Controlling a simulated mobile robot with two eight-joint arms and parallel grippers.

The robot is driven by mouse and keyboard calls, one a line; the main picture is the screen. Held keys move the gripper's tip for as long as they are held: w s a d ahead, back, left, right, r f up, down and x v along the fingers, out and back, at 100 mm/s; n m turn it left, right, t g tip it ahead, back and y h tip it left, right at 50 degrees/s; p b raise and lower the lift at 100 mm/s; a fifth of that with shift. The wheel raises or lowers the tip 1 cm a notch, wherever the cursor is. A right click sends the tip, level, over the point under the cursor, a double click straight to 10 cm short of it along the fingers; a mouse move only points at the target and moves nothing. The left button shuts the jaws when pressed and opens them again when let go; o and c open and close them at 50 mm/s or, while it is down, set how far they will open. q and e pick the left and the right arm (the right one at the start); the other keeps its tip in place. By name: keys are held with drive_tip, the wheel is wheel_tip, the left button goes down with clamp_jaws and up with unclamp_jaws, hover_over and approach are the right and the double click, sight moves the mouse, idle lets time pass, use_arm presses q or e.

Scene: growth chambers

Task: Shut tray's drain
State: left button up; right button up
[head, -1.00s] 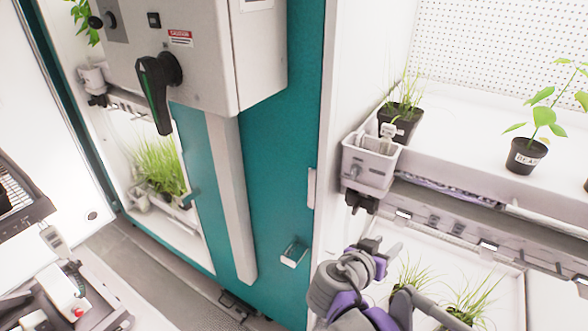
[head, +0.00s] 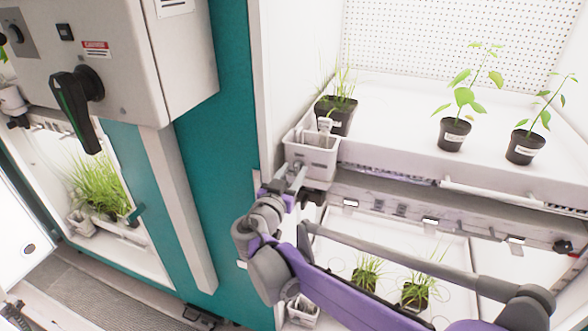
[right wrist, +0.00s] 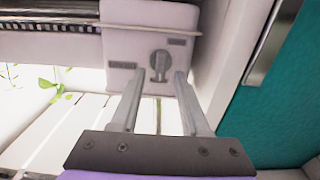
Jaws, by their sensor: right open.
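A pale grey drain box (head: 318,160) sits at the front left corner of the upper white growing tray (head: 395,125). In the right wrist view, a round grey knob (right wrist: 160,62) with an upright grip bar is on the box face (right wrist: 125,48), between two small dark labels too small to read. My right gripper (head: 296,178) is in front of the box. In the right wrist view its open fingers (right wrist: 159,78) point at the knob, one to each side of it; I cannot tell whether they touch it. In the head view the gripper hides the knob. My left gripper is not in view.
Potted plants (head: 454,133) stand on the upper tray. A lower tray with grass pots (head: 366,275) lies beneath my right arm. A teal chamber wall (head: 220,150) and a control box with a black handle (head: 78,100) are to the left.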

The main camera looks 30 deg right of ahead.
drive_tip(key=shift+w+d, duration=0.45)
drive_tip(key=shift+d, duration=0.1)
clamp_jaws()
